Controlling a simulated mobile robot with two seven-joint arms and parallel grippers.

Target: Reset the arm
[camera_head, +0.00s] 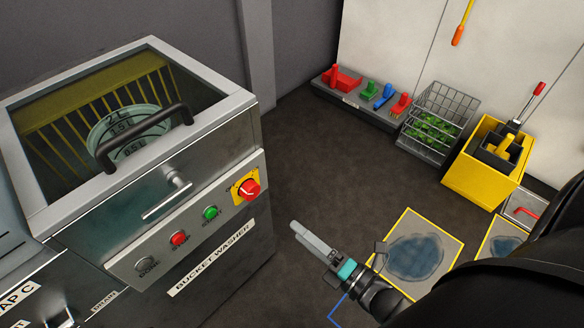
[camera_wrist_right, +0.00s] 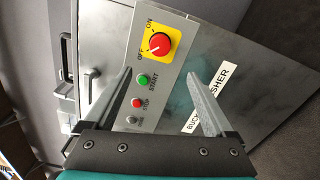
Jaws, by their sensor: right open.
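My right gripper (camera_head: 303,235) is open and empty, in front of the bucket washer (camera_head: 190,215) and to the right of its control panel. In the right wrist view, its two fingers stand apart with the gripper (camera_wrist_right: 158,78) facing the panel. A red knob on a yellow ON/OFF plate (camera_wrist_right: 157,44) shows beyond the fingertips, with a green START button (camera_wrist_right: 142,79) and a red STOP button (camera_wrist_right: 137,103) below it. The fingers appear clear of the panel. My left gripper is not in view.
A pale green bucket (camera_head: 130,125) sits inside the washer behind a black handle (camera_head: 146,138). At the back right are a wire basket (camera_head: 438,120) with green contents, a yellow crate (camera_head: 470,180) and a grey tool rack (camera_head: 350,98). Yellow-edged mats (camera_head: 413,222) lie on the open floor.

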